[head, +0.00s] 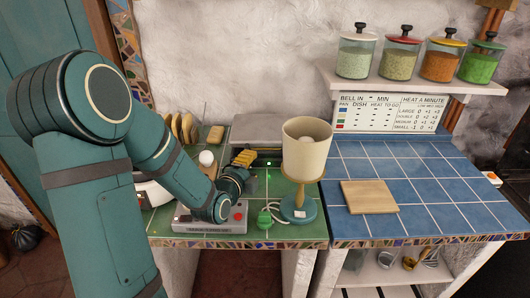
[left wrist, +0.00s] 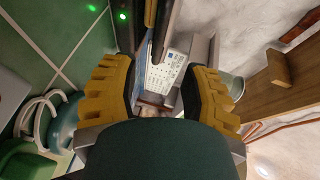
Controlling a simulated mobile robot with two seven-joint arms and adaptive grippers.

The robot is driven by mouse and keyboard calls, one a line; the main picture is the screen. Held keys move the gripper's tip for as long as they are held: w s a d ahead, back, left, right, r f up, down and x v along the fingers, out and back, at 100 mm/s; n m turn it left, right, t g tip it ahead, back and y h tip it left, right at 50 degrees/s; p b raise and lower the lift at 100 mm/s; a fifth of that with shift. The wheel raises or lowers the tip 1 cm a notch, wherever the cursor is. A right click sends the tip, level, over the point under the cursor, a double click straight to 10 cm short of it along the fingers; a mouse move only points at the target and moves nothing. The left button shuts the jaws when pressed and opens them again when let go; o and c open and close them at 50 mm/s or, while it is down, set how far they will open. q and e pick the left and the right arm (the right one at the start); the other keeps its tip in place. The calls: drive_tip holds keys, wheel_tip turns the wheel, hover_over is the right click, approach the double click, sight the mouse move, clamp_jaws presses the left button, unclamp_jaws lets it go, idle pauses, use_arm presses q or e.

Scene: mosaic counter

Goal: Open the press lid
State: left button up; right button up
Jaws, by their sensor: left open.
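The press (head: 262,128) looks like a low grey box at the back of the green tiled counter, against the wall; its lid appears down. A dark bar runs along its front, with a small green light near it. My left gripper (head: 245,168), with yellow ridged fingers, is in front of the press, low over the counter. In the left wrist view the fingers (left wrist: 160,95) are spread apart, with nothing clearly held. Dark bars and a grey edge (left wrist: 160,25) show above and between them; I cannot tell whether they touch. My right gripper is not in view.
A lamp (head: 306,150) with a cream shade stands close right of my left gripper. A grey control box (head: 210,222) with a red button lies under my forearm. A wooden board (head: 369,197) lies on the blue tiles, otherwise mostly clear. Jars (head: 398,55) stand on a shelf.

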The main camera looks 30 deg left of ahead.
sight(263, 154)
use_arm(q)
drive_tip(key=x, duration=1)
clamp_jaws()
